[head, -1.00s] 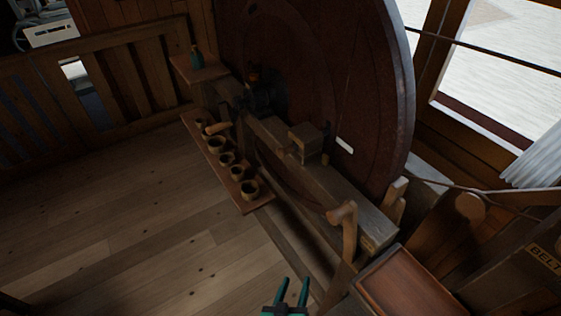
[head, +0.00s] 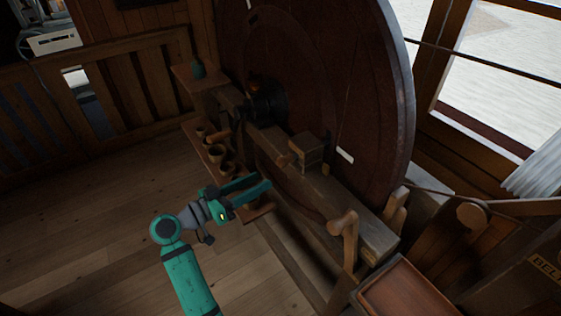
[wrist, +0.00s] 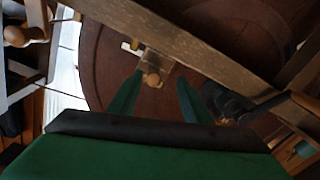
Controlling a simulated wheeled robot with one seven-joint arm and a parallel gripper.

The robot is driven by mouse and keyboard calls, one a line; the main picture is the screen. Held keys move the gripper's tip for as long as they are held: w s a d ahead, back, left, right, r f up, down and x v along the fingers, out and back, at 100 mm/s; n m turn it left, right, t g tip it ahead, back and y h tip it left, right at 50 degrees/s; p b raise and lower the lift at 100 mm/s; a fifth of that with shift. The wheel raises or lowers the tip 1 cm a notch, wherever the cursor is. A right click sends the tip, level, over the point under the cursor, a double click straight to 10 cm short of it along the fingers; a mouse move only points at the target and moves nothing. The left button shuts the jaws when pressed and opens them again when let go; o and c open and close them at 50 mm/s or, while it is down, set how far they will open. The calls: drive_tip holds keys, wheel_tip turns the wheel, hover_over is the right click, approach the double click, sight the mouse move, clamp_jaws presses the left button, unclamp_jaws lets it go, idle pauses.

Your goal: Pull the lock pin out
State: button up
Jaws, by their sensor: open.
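The lock pin shows as a small round wooden knob (wrist: 151,79) on a wooden block in the wrist view. In the head view the block (head: 308,152) sits on the long beam beside the big dark wheel (head: 350,90), with the pin's pale end (head: 294,147) on its near side. My gripper (head: 262,183) is open and empty, left of and below the block, pointing toward the beam. In the wrist view the knob appears between the two green fingers (wrist: 162,80), beyond their tips; I see no contact. The pin's shaft is hidden.
A shelf with several small wooden cups (head: 217,152) runs along the left of the beam, partly behind my gripper. A crank handle (head: 343,222) stands at the beam's near end, beside a reddish tray (head: 410,290). The floor at left is clear.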

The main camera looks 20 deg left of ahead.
sight(278, 163)
drive_tip(key=shift+m+h, duration=0.4)
drive_tip(key=shift+m, duration=0.3)
drive_tip(key=w+d+r, duration=0.1)
drive_tip(key=w, duration=0.1)
drive_tip(key=w+d+r, duration=0.1)
drive_tip(key=w+d, duration=0.1)
drive_tip(key=w, duration=0.1)
drive_tip(key=w+d+r, duration=0.1)
drive_tip(key=w+d, duration=0.1)
drive_tip(key=shift+w+d, duration=0.1)
drive_tip(key=shift+w, duration=0.2)
clamp_jaws()
